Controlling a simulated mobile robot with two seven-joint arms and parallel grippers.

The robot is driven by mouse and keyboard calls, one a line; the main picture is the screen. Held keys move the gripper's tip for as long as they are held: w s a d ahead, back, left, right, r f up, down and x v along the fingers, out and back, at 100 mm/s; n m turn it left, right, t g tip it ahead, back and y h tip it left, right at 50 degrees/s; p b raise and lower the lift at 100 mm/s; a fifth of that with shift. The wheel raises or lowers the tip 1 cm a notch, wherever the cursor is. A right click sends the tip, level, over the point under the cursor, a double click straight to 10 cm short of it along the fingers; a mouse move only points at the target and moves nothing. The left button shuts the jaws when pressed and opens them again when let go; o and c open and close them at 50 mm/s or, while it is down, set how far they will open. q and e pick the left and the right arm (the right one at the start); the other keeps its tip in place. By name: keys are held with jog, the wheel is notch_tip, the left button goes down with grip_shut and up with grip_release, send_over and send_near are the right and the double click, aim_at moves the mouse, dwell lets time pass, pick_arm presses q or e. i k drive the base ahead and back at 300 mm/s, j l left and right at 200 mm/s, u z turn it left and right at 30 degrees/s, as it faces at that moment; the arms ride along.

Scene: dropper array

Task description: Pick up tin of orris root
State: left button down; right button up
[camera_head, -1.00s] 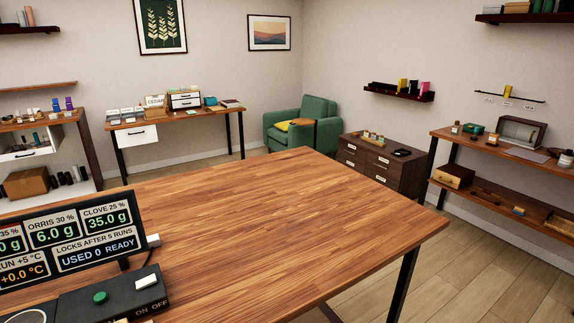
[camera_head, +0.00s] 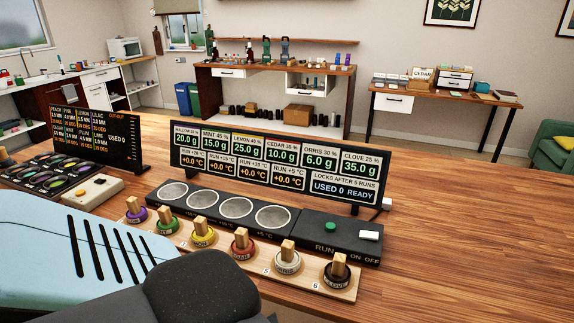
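No tin that I can read as orris root shows clearly. The display panel (camera_head: 276,165) on the wooden table carries an ORRIS 30 % cell reading 6.0 g. In front of it, a wooden strip (camera_head: 340,289) holds several round pieces with wooden grips and coloured rims. The pale-rimmed piece (camera_head: 288,262) stands by the number 5, its own label too small to read. The black-rimmed piece (camera_head: 336,275) is at the right end by the number 6. Neither gripper is visible; light blue and dark grey parts of mine fill the lower left.
A black unit (camera_head: 338,236) with a green RUN button and round silver plates sits behind the strip. A second, dark display (camera_head: 98,137) stands at left. The table's right side (camera_head: 480,245) is clear. Shelved benches line the back wall.

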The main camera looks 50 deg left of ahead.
aim_at(287, 259)
jog(key=k+u, duration=0.1)
jog(key=u, duration=1.4)
